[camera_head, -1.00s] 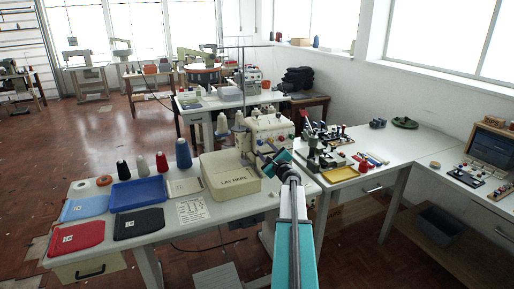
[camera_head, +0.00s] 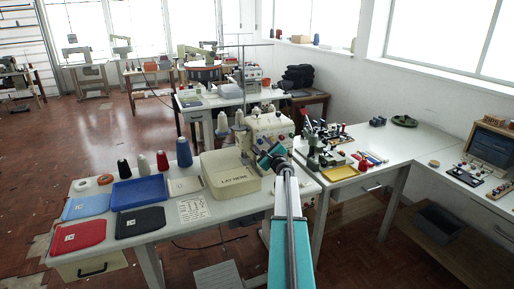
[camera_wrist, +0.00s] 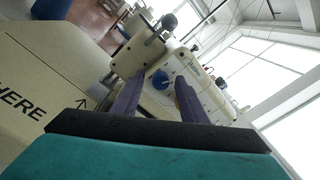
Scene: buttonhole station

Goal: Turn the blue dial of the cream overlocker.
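The cream overlocker (camera_head: 268,128) stands on the white table, with several dials on its front. In the wrist view, the blue dial (camera_wrist: 160,79) is on the cream machine front, seen in the gap between my two purple fingers. My gripper (camera_wrist: 158,80) is open, its fingers on either side of the dial in the picture. Whether they reach around the dial or stop short of it, I cannot tell. In the head view my gripper (camera_head: 268,155) is in front of the overlocker, and it hides the blue dial there.
A cream extension plate (camera_head: 229,175) with lettering lies left of my gripper. Thread cones (camera_head: 184,153) and a blue tray (camera_head: 138,191) stand farther left. A side table with a yellow tray (camera_head: 340,174) and small tools is on the right.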

